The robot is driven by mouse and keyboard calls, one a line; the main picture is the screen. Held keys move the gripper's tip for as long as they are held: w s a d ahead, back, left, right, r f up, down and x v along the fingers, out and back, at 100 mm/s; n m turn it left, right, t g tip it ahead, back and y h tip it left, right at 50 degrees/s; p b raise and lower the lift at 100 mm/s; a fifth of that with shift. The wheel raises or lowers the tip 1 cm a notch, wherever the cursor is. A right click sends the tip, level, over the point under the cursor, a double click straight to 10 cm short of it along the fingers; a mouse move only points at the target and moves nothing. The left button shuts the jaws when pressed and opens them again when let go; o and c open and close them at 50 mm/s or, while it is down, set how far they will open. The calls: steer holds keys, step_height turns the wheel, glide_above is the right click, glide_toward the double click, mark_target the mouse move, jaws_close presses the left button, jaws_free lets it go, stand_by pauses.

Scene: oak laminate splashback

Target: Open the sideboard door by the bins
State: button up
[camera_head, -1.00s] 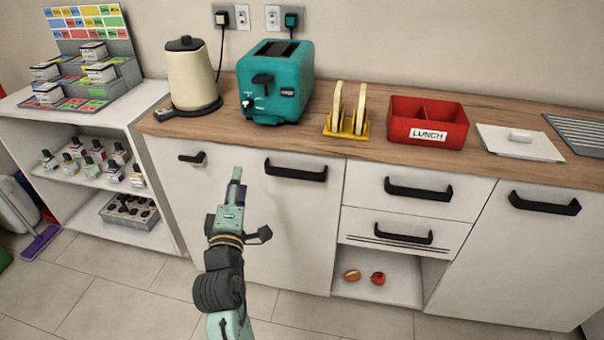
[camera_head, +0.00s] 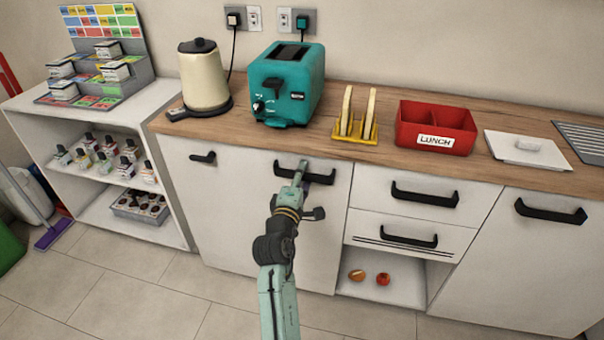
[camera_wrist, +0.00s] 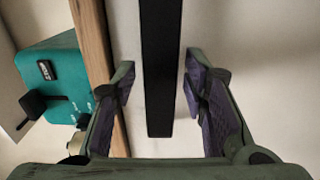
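The sideboard (camera_head: 240,240) has pale fronts with black bar handles. One handle (camera_head: 284,169) is on the front below the toaster. A shorter handle (camera_head: 203,158) is to its left, and a wide one is on the right-hand door (camera_head: 500,260). My gripper (camera_head: 306,172) is at the handle below the toaster. In the wrist view that handle (camera_wrist: 161,60) runs between the two open fingers of my gripper (camera_wrist: 160,90), with a gap on each side. The fronts look closed. A green bin-like object (camera_head: 10,248) shows only partly at the left edge.
On the wooden worktop (camera_head: 365,150) stand a kettle (camera_head: 204,80), a teal toaster (camera_head: 287,85), a yellow rack (camera_head: 354,128) and a red lunch box (camera_head: 437,130). Two drawers (camera_head: 408,195) are right of my gripper. An open shelf unit (camera_head: 160,225) stands left. The floor in front is clear.

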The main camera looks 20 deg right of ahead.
steer(key=shift+w+d, duration=0.15)
steer(key=shift+w, duration=0.05)
jaws_close()
stand_by(0.5)
stand_by(0.4)
